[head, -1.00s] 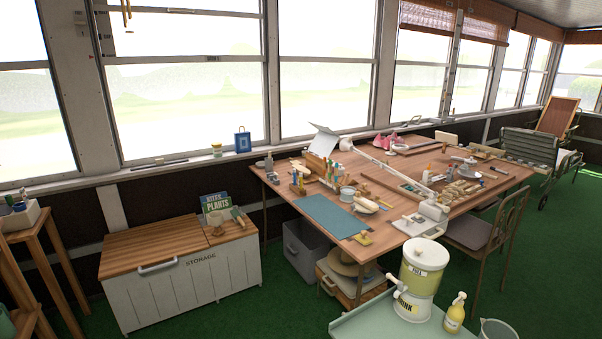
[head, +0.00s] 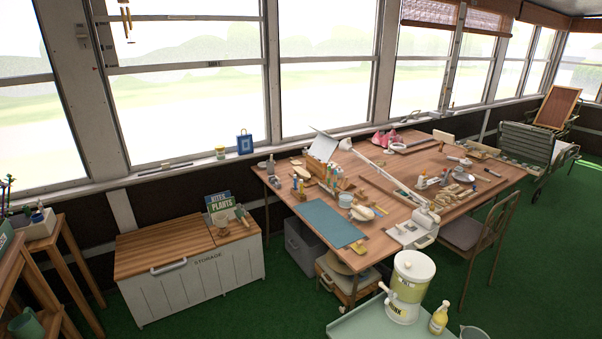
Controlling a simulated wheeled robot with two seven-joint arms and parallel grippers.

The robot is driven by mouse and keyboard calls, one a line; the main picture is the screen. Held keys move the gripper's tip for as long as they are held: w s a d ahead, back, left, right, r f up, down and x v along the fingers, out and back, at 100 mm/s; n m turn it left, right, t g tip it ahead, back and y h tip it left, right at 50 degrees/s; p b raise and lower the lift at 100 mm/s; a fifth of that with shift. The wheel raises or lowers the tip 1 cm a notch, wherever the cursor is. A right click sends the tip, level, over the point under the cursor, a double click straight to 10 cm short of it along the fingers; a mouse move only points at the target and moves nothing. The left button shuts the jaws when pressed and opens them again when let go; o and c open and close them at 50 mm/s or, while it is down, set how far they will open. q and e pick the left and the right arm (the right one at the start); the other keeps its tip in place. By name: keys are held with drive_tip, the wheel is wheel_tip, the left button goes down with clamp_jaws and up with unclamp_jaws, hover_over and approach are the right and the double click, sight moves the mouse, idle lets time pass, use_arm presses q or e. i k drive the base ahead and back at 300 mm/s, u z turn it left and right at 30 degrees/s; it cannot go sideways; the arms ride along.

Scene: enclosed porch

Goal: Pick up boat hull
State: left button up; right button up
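A small pale wooden piece with a rounded, elongated shape (head: 363,212) lies on the wooden work table (head: 445,158), right of the teal mat (head: 331,223) and close to a small round tin (head: 345,200). It looks like the boat hull, but it is too small here to be certain. Neither of my grippers shows in the head view.
A chair (head: 484,229) stands at the table's right side. A pale green stand (head: 362,322) with a drink dispenser (head: 408,283) and yellow spray bottle (head: 439,318) is in front. A storage chest (head: 190,268) stands left.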

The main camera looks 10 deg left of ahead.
sight(300, 172)
drive_tip(key=k, duration=0.5)
drive_tip(key=u, duration=0.85)
drive_tip(key=i, duration=1.9)
drive_tip(key=u, duration=0.25)
drive_tip(key=i, duration=1.3)
drive_tip(key=z, duration=0.5)
